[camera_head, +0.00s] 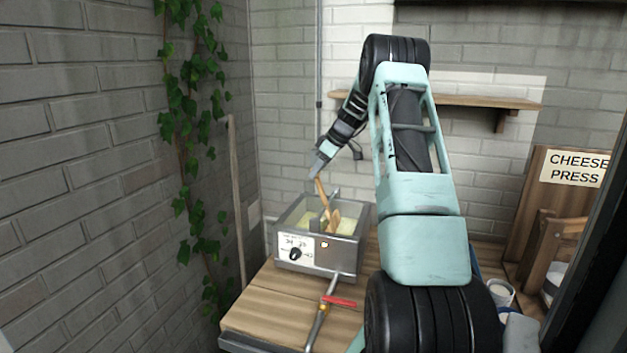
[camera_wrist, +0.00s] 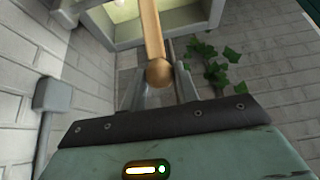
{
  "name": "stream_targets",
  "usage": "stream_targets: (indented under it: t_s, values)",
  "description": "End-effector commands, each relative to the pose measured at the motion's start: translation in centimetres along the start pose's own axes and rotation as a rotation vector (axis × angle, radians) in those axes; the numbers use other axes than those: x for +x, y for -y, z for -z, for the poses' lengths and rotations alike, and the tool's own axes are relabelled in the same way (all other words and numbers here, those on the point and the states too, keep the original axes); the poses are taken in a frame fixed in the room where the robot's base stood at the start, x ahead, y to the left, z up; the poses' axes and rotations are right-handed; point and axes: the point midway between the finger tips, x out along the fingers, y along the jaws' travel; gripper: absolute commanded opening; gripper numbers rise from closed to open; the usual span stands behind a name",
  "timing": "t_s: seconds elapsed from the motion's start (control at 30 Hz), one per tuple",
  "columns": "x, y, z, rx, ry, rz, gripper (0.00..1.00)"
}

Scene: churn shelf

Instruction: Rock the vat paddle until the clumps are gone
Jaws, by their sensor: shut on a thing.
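The vat (camera_head: 345,255) is a grey metal box with a dial on its front, standing on the wooden counter. Pale yellow content (camera_head: 345,226) shows inside it; whether there are clumps is too small to tell. The wooden paddle (camera_head: 322,193) leans in the vat, its handle tilted up to the left and its lower end in the content. My gripper (camera_head: 317,172) is above the vat's back left, shut on the top of the paddle handle. In the wrist view the handle (camera_wrist: 152,35) runs from between the fingers toward the vat (camera_wrist: 125,42).
A pipe valve with a red lever (camera_head: 338,301) sits at the vat's front. A wooden pole (camera_head: 237,200) and ivy (camera_head: 195,120) are at the left wall. A cheese press (camera_head: 560,215) and a white cup (camera_head: 501,292) stand right. A shelf (camera_head: 470,101) hangs behind my arm.

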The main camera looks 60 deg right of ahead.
Motion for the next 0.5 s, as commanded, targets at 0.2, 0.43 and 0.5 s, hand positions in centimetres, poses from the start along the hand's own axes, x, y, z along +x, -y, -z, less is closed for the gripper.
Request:
stream_targets:
  t_s: [0.2,0.43,0.5]
  values:
    - [-0.5,-0.2,-2.3,0.002,-0.147,-0.009,0.00]
    - [-1.5,-0.2,-4.1,0.001,-0.304,-0.008,0.00]
    - [-1.8,-0.2,-4.7,0.000,-0.351,-0.008,0.00]
